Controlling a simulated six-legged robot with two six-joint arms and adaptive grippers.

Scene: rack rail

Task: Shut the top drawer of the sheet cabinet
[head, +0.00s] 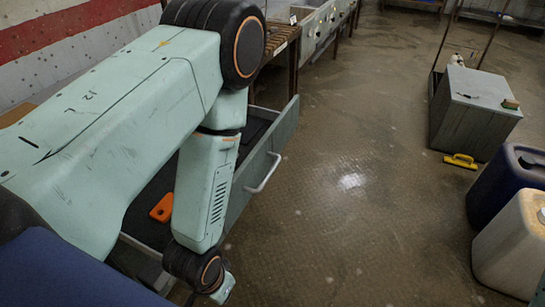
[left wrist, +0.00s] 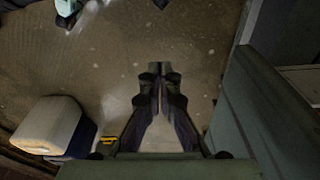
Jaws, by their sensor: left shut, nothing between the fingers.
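The top drawer stands pulled out, with its grey-green front (head: 287,122) and pale bar handle (head: 264,174) facing the open floor. An orange object (head: 162,207) lies inside it. My left arm crosses over the drawer and hides much of it and of the cabinet. My left wrist hangs low by the near end of the drawer front; the fingers are not clear in the head view. In the left wrist view my left gripper (left wrist: 155,75) is shut and empty over the floor. A grey-green panel (left wrist: 262,110), apparently the drawer front, stands to its right, apart from the fingers. My right gripper is out of view.
A grey box (head: 472,110) stands at the right with a yellow-handled item (head: 460,161) on the floor beside it. A blue container (head: 505,180) and a white container (head: 510,245) stand at the near right. The floor before the drawer is clear.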

